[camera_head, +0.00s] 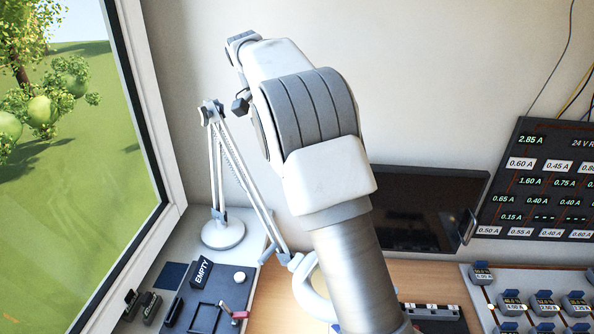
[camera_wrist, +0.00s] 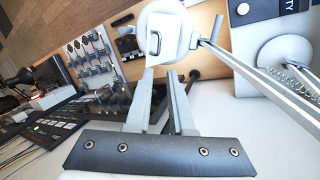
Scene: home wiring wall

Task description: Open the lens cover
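A desk lamp with a jointed arm (camera_head: 240,170) stands on a round white base (camera_head: 222,234). Its round white head (camera_head: 314,288) is partly hidden behind my arm in the head view. In the wrist view the head (camera_wrist: 180,14) carries a pale flat plate, seemingly the lens cover (camera_wrist: 176,40), with a small dark-edged handle (camera_wrist: 155,43). My gripper (camera_wrist: 161,76) points toward the plate, its two fingers apart with a narrow gap. The handle lies just beyond the fingertips; I see no grip on it. I cannot make out the fingers in the head view.
A grey tray marked EMPTY (camera_head: 202,272) lies beside the lamp base. A dark screen (camera_head: 415,200) and a lit readout panel (camera_head: 545,180) stand at the right, above a switch board (camera_head: 540,300). The window (camera_head: 80,150) borders the left.

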